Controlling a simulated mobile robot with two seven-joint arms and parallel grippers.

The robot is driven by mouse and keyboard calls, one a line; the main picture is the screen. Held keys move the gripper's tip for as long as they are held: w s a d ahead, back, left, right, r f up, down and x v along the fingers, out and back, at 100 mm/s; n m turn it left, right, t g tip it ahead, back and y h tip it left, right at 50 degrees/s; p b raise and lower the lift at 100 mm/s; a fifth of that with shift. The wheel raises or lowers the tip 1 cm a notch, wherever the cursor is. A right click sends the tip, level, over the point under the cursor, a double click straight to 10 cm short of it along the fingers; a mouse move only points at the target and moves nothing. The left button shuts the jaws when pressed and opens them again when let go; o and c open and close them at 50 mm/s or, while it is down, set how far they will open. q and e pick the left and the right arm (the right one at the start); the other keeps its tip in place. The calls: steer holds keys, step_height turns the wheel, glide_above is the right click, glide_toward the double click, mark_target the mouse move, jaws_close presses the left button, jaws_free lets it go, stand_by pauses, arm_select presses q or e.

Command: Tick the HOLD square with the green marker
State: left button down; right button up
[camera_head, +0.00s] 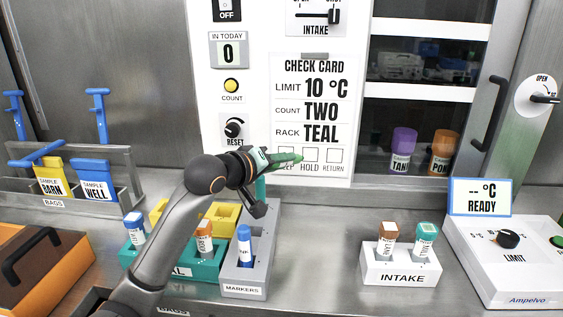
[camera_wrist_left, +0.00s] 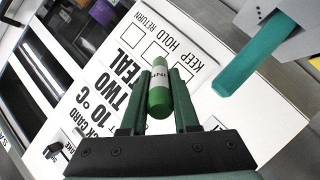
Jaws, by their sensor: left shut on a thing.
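My left gripper (camera_head: 262,160) is shut on the green marker (camera_head: 290,159), whose tip points right toward the check card (camera_head: 277,110) on the white panel. The marker (camera_wrist_left: 159,90) also shows between the fingers of my left gripper (camera_wrist_left: 160,105) in the left wrist view. The HOLD square (camera_head: 310,155) is in the card's bottom row and looks empty. In the left wrist view the HOLD square (camera_wrist_left: 155,52) lies just beyond the marker's tip; I cannot tell whether they touch. The KEEP square is partly hidden by the marker in the head view. My right gripper is not in view.
Below my left arm stand the grey markers holder (camera_head: 243,291) with a blue marker (camera_head: 244,246) and a teal rack (camera_head: 206,270) with tubes. Bare counter lies between holder and INTAKE rack.

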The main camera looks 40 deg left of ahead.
arm_select(q)
steer(key=shift+w+a, duration=0.15)
steer(key=shift+w, duration=0.15)
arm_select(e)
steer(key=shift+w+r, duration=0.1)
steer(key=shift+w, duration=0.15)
arm_select(q)
steer(key=shift+w+a, duration=0.3)
steer(key=shift+w, duration=0.15)
steer(key=shift+d, duration=0.1)
steer(key=shift+w+d+f+b, duration=0.15)
steer(key=shift+w+d+b, duration=0.15)
steer(key=shift+b, duration=0.75)
steer(key=shift+s+a, duration=0.3)
steer(key=shift+a, duration=0.15)
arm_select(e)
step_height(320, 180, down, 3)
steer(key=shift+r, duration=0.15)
arm_select(q)
steer(key=shift+b, duration=0.3)
